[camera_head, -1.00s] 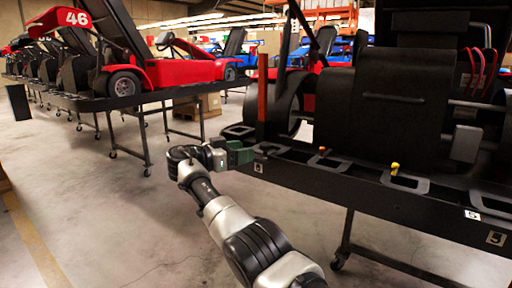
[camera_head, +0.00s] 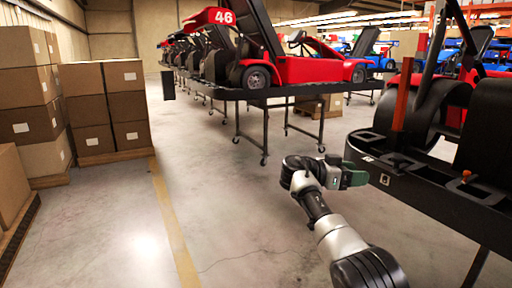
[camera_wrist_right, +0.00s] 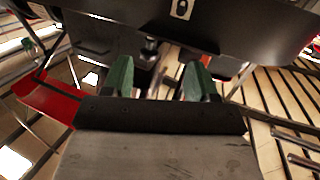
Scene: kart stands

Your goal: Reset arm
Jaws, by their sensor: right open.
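My right arm comes in from the bottom right of the head view. Its gripper (camera_head: 357,173) has green fingers and is beside the left end of the near kart stand (camera_head: 424,185). In the right wrist view my right gripper (camera_wrist_right: 159,80) shows two green fingers set apart with nothing held between them. The dark underside or edge of the stand (camera_wrist_right: 215,25) fills the top of that view, close past the fingertips. I cannot tell whether the fingers touch it. My left gripper is not in view.
A red kart numbered 46 (camera_head: 310,68) sits on a long black stand (camera_head: 284,91) behind. Stacked cardboard boxes (camera_head: 110,105) on pallets stand at the left. The concrete floor (camera_head: 215,190) between them is clear, with a yellow line (camera_head: 172,215).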

